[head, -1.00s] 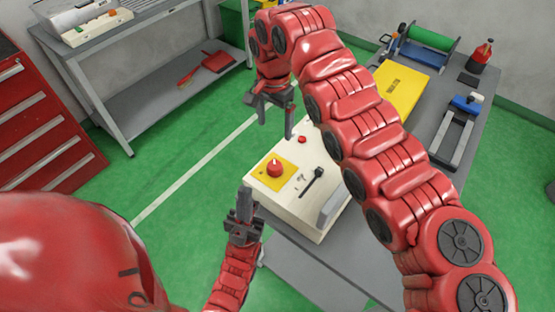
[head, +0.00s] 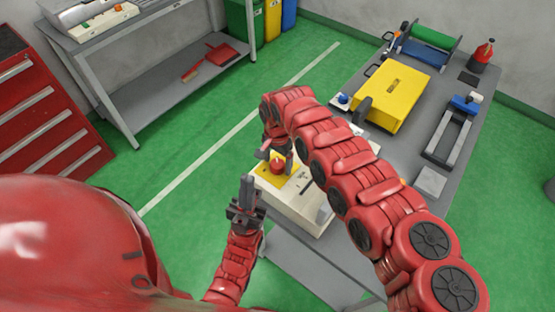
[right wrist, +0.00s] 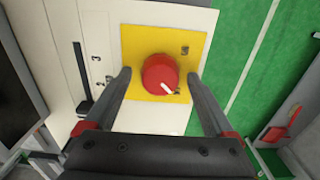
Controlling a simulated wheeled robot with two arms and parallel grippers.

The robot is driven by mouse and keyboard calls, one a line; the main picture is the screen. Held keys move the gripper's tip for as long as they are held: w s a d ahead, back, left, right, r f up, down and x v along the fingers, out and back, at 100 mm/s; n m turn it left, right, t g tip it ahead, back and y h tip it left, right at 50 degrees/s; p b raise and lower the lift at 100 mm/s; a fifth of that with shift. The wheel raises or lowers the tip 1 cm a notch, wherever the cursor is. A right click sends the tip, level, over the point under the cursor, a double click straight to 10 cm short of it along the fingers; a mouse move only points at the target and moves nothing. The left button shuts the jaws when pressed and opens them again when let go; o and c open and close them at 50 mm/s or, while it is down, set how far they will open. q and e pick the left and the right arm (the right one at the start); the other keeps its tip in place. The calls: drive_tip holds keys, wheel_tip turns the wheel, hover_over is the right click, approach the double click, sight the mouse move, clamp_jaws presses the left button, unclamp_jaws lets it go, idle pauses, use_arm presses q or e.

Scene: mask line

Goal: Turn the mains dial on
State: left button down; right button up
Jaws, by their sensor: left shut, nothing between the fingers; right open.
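The red mains dial (right wrist: 158,72) sits on a yellow plate (right wrist: 140,40) on top of a cream box (head: 308,213). In the right wrist view its white pointer mark slants to the lower right, close to a small dark mark on the plate. Another small mark is on the plate's upper right. My right gripper (right wrist: 159,80) is open, with one finger on each side of the dial; I see gaps between fingers and dial. In the head view the right arm partly hides the box and dial. My left gripper (head: 246,189) is shut and empty, beside the box's left edge.
A black slide lever (right wrist: 82,80) lies beside the plate on the box top. The grey bench (head: 400,165) also holds a yellow case (head: 395,92), a green roller (head: 430,52) and a red bottle (head: 481,58).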

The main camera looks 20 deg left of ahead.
drive_tip(key=c, duration=1.4)
